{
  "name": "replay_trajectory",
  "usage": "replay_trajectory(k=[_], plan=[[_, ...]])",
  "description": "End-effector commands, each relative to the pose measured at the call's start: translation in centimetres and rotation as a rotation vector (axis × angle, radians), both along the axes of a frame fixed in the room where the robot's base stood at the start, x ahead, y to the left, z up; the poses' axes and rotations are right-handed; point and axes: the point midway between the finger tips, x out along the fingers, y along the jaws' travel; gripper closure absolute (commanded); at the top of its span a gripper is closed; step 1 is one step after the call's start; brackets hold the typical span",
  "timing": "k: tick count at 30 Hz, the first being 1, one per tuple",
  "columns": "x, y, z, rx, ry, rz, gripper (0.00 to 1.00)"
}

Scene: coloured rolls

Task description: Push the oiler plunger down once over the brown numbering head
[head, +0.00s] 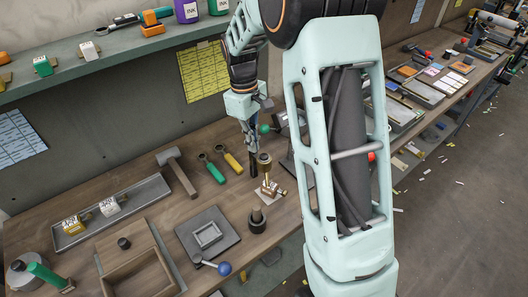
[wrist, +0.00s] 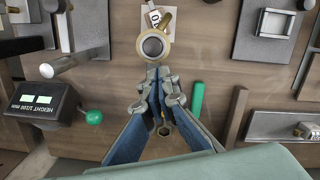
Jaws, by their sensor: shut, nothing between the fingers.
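A brown-brass numbering head (head: 270,188) lies on a small pale card on the bench; part of it shows at the top of the wrist view (wrist: 166,18). A brass-collared piece with a round dark top, apparently the oiler (head: 264,159), is just behind it in the head view. From above, its round top (wrist: 153,46) partly covers the card. My gripper (head: 253,172) is shut and empty, pointing down close beside the oiler. In the wrist view, my fingertips (wrist: 154,70) lie just below its brass rim; I cannot tell whether they touch.
A green-handled tool (head: 213,169), a yellow-handled tool (head: 231,160) and a hammer (head: 178,171) lie left of my gripper. A dark cylindrical piece (head: 257,220) stands in front. A grey plate (head: 190,230) and tray (head: 147,190) are farther left. The shelf (head: 110,62) overhangs the bench's back.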

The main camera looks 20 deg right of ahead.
Motion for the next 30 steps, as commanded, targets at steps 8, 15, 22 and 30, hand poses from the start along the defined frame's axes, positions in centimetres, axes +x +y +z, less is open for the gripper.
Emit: replay_trajectory(k=[8,15,22,30], plan=[[0.1,0.1,0.1,0.0,0.0,0.0,1.0],[0.4,0.3,2.6,0.0,-0.005,0.0,1.0],[0.7,0.6,7.6,0.001,-0.004,0.0,1.0],[1.0,0.8,11.4,0.0,-0.001,0.0,1.0]])
